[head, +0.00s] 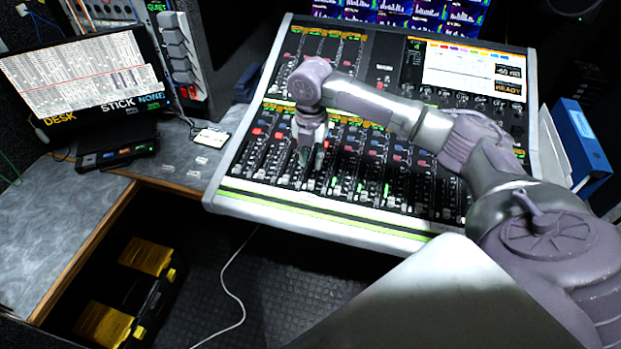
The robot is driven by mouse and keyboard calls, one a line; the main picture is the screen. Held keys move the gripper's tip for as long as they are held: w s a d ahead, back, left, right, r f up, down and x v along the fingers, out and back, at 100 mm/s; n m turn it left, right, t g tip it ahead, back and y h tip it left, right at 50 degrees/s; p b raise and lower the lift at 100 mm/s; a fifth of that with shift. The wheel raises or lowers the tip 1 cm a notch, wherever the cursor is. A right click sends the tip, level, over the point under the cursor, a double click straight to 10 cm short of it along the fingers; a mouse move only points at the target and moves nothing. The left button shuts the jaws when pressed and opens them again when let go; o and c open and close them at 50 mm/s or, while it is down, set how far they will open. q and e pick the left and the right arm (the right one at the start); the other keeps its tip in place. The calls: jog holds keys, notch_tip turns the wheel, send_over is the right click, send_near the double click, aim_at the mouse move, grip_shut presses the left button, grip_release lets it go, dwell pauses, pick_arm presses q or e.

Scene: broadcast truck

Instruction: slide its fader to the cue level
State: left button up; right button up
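The mixing console (300,203) stands on the right half of the desk, with rows of faders (375,190) along its near part and knobs and coloured buttons behind them. Its built-in screen (466,70) is lit at the upper right. My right arm reaches in from the right across the console. My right gripper (311,160) points down over the left-middle fader rows. Its fingers look close to the panel; I cannot tell whether they touch a fader or how far apart they are. The faders under it are partly hidden. My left gripper is out of view.
A monitor (80,82) reading "DESK STICK NONE" stands at the left. A small black box (118,153) and small clear pieces lie on the grey desktop (60,225). A black and yellow case (130,295) sits on the floor. A blue binder (580,145) stands right of the console.

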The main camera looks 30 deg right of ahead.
aim_at(311, 183)
notch_tip(311, 183, down, 9)
jog(key=shift+r+p, duration=0.2)
jog(key=shift+p, duration=0.15)
grip_shut()
